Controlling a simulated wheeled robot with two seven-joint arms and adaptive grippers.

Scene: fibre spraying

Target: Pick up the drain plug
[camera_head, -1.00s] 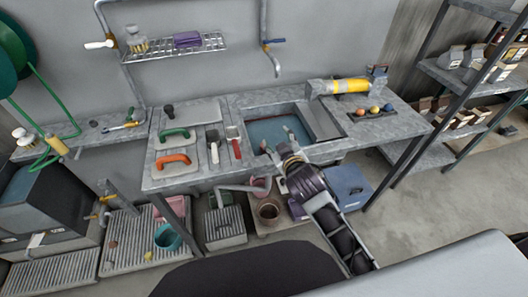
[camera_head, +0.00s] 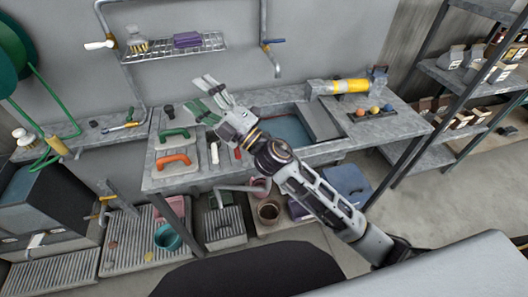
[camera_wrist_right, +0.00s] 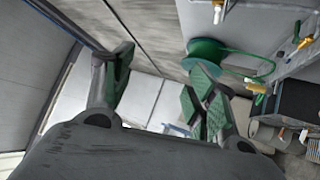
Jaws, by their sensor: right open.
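A small dark knob-like piece (camera_head: 169,110), which looks like the drain plug, sits on the grey worktop (camera_head: 160,183) behind the green-handled float (camera_head: 174,134). My right gripper (camera_head: 203,86) is raised over the back of the worktop, left of the sink, to the right of that dark piece and apart from it. Its fingers are spread with nothing between them. In the right wrist view the gripper (camera_wrist_right: 160,75) shows green pads and an open gap; the dark piece cannot be made out there. My left gripper is not in view.
An orange-handled float (camera_head: 173,160) and a red-handled tool (camera_head: 238,153) lie near the front. The sink (camera_head: 285,131) is to the right. A wire shelf (camera_head: 170,52) holds a brush and purple sponge above.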

